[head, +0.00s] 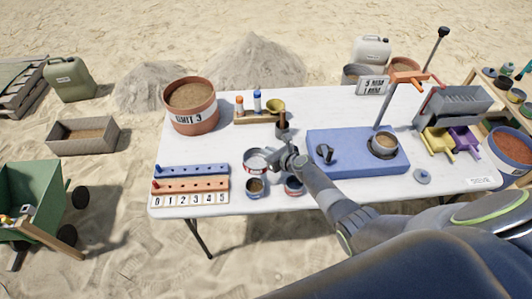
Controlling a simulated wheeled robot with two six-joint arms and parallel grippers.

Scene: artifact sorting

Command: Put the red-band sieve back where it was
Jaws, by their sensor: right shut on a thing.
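The red-band sieve (255,161) is a pale round cup with reddish marking around its side, near the middle front of the white table. My right gripper (273,157) comes in from the right and is shut at the sieve's right rim. I cannot tell whether the sieve touches the table or is just above it. A blue-grey cup with brown contents (255,188) is in front of it. My left gripper is not in view.
A blue machine base (337,168) with a round pan (384,144) stands to the right. A numbered peg board (190,184) lies at the left front. A large sand-filled tub (192,119) is at the back left. The white table (220,145) is clear between tub and sieve.

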